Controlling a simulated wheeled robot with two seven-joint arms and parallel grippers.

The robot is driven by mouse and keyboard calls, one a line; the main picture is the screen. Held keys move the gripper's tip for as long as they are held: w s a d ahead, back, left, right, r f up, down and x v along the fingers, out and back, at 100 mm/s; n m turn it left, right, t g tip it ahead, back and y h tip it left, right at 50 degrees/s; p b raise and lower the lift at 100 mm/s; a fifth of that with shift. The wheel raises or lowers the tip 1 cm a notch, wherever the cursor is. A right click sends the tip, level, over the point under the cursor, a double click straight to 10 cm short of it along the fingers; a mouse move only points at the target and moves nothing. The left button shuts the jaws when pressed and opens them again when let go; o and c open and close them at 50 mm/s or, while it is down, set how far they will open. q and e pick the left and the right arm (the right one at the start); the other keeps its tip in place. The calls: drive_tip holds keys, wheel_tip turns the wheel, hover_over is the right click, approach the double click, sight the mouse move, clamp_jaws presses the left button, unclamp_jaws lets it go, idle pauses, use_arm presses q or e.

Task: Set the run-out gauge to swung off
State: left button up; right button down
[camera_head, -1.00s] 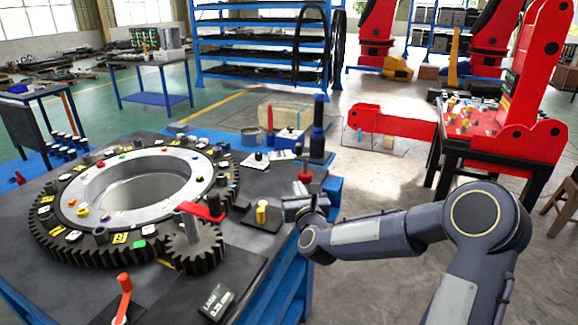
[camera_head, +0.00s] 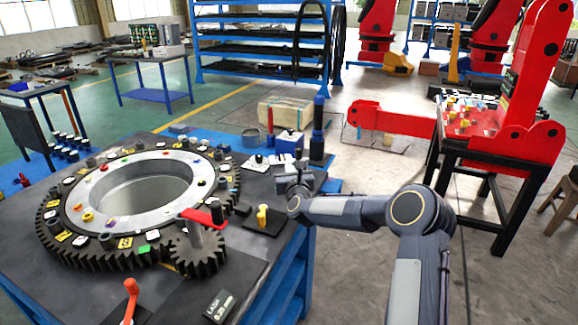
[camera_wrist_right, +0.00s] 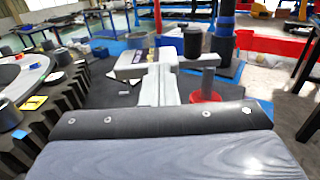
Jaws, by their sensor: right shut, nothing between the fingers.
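No part is labelled as the run-out gauge, so I cannot tell for sure which it is. A small stand with a red round base (camera_wrist_right: 205,97), a grey post and a dark cylinder (camera_wrist_right: 193,40) is close to my right gripper in the right wrist view. In the head view my gripper and wrist largely hide this stand. My right gripper (camera_wrist_right: 158,68) is shut and empty, with its fingers just left of the post; I cannot tell whether they touch it. It also shows at the table's right edge in the head view (camera_head: 297,186). My left gripper is not in view.
A large toothed ring (camera_head: 60,240) with small coloured parts covers the table's left. A pinion (camera_head: 200,252) with a red lever (camera_head: 204,217) meshes there. A yellow knob (camera_head: 262,214) stands on a black plate. A tall blue-black post (camera_head: 317,135) stands behind my gripper.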

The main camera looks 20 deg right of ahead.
sight(279, 155)
drive_tip(key=shift+w, duration=0.15)
idle(0.3)
drive_tip(key=w+m+h+b, duration=0.1)
drive_tip(key=b, duration=0.2)
drive_tip(key=w+m+g+h+b, duration=0.1)
drive_tip(key=w+h+b, duration=0.1)
drive_tip(key=w+a+m+h+b, duration=0.1)
drive_tip(key=b, duration=0.2)
drive_tip(key=shift+w+f+g+b, duration=0.25)
drive_tip(key=shift+w+g+b, duration=0.05)
drive_tip(key=shift+b, duration=0.05)
drive_tip(key=shift+w+d+r+b, duration=0.1)
drive_tip(key=shift+w+b, duration=0.85)
drive_tip(key=shift+w, duration=0.1)
drive_tip(key=shift+b+x, duration=0.4)
drive_tip(key=shift+x, duration=1.35)
drive_tip(key=shift+w+r, duration=0.1)
drive_tip(key=shift+r, duration=0.05)
